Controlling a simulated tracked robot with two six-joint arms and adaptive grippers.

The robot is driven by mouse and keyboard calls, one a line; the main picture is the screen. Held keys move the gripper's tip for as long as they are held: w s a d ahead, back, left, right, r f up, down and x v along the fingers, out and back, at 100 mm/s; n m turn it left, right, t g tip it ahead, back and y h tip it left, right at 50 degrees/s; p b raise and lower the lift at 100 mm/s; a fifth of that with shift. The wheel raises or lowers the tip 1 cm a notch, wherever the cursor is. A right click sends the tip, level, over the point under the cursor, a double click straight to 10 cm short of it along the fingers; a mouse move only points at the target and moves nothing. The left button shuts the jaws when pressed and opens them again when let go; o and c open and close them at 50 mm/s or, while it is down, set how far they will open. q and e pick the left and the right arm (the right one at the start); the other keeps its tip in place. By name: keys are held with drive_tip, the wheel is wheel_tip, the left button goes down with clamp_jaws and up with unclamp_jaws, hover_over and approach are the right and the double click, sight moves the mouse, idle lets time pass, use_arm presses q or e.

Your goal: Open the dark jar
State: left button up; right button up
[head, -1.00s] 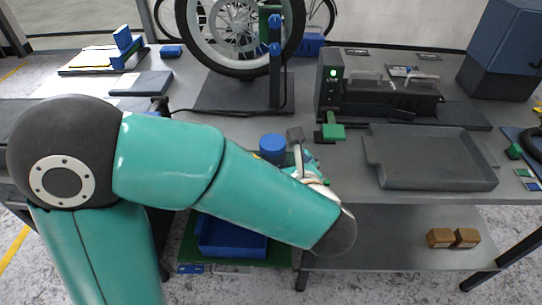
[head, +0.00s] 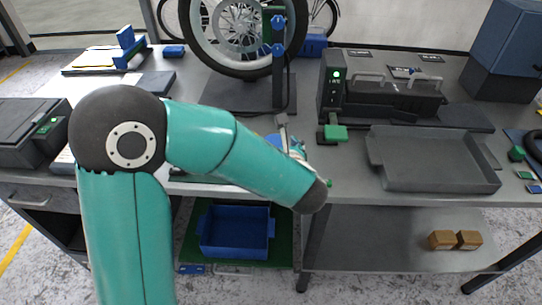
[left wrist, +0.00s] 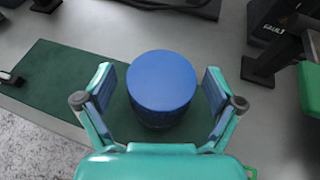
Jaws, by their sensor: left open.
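The dark jar (left wrist: 157,118) has a round blue lid (left wrist: 162,80) and stands upright in the left wrist view, on or beside a dark green mat (left wrist: 50,95). My left gripper (left wrist: 158,76) is open, with one finger on each side of the lid and a visible gap on both sides. In the head view, my left gripper (head: 290,148) is at the bench's front edge and hides most of the jar; only a bit of blue shows behind it. My right gripper is not in view.
A grey tray (head: 435,180) lies to the right of the gripper. Behind it stands a dark device with a green light (head: 335,85). A wheel on a stand (head: 278,75) is behind the jar. A blue bin (head: 235,252) sits on the shelf below.

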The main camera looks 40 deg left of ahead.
use_arm(q)
drive_tip(key=c, duration=1.5)
drive_tip(key=shift+r, duration=0.1)
wheel_tip(320, 180, up, 20)
drive_tip(key=p, duration=0.3)
drive_tip(key=shift+p, duration=0.3)
